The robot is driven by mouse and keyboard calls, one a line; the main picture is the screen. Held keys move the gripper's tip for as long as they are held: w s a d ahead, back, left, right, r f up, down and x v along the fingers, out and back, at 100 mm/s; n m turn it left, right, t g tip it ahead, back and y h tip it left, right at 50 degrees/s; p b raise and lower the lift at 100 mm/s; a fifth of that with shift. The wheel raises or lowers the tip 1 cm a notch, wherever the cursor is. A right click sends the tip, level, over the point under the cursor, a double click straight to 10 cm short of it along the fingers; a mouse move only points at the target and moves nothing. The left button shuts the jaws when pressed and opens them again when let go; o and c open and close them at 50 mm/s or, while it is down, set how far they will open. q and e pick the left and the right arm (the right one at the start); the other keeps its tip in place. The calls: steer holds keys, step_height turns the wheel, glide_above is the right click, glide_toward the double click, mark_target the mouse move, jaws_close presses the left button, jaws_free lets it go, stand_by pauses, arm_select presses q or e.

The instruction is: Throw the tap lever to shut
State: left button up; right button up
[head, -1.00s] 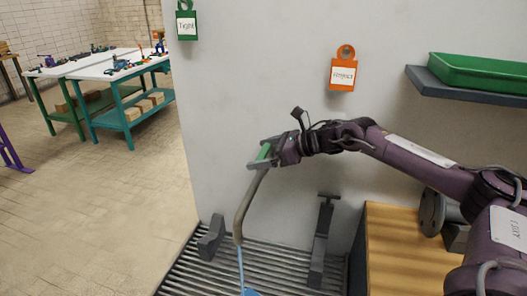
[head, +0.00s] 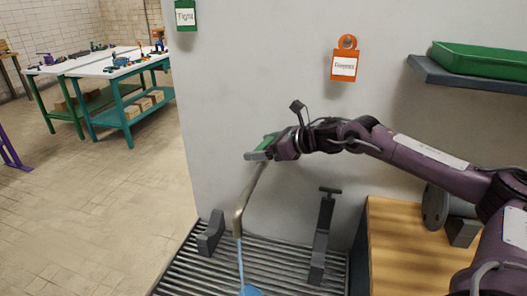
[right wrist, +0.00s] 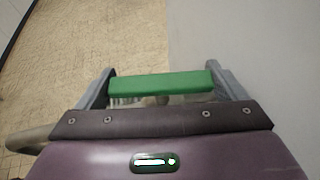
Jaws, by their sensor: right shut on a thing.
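The tap has a grey-brown bent spout (head: 248,200) that runs down in front of the pale wall, and a thin blue stream of water (head: 241,262) falls from its lower end. The tap lever shows as a green bar (head: 266,143) at the top of the spout. It also shows in the right wrist view as a green bar (right wrist: 160,84) lying across between grey side pieces. My right gripper (head: 264,149) is shut on the lever. The gripper hides the tap's body and where the lever joins it. My left gripper is not in view.
Below is a ribbed grey drain grate (head: 190,270) with a dark grey bracket (head: 211,234) and a taller grey stand (head: 323,240). A wooden block (head: 410,245) is at right. A shelf (head: 470,82) bears a green tray (head: 485,60). Open floor lies left.

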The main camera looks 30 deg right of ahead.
steer(key=m+t+h+b, duration=0.1)
steer(key=m+h, duration=0.1)
steer(key=shift+a+f+m+h+b, duration=0.1)
steer(key=shift+m+h+b, duration=0.25)
steer(key=shift+m+h, duration=0.05)
steer(key=shift+m+t+h, duration=0.3)
steer(key=shift+m+h, duration=0.5)
steer(key=shift+h, duration=0.2)
steer(key=shift+r+m+h, duration=0.2)
steer(key=shift+m+h, duration=0.8)
steer(key=shift+r+m+h+p, duration=0.1)
steer(key=shift+m+h+p, duration=0.35)
steer(key=shift+m+h, duration=0.6)
steer(key=m+g+h+p, duration=0.1)
steer(key=m+h+p, duration=0.1)
steer(key=m+h, duration=0.1)
steer(key=shift+g+h, duration=0.3)
steer(key=shift+h, duration=0.15)
steer(key=m+g+h+p, duration=0.2)
steer(key=m, duration=0.1)
steer(key=shift+h, duration=0.4)
steer(key=shift+m+g+h+p, duration=0.35)
steer(key=shift+m+g+h, duration=0.05)
steer(key=shift+m+h, duration=0.15)
steer(key=shift+m+g, duration=0.3)
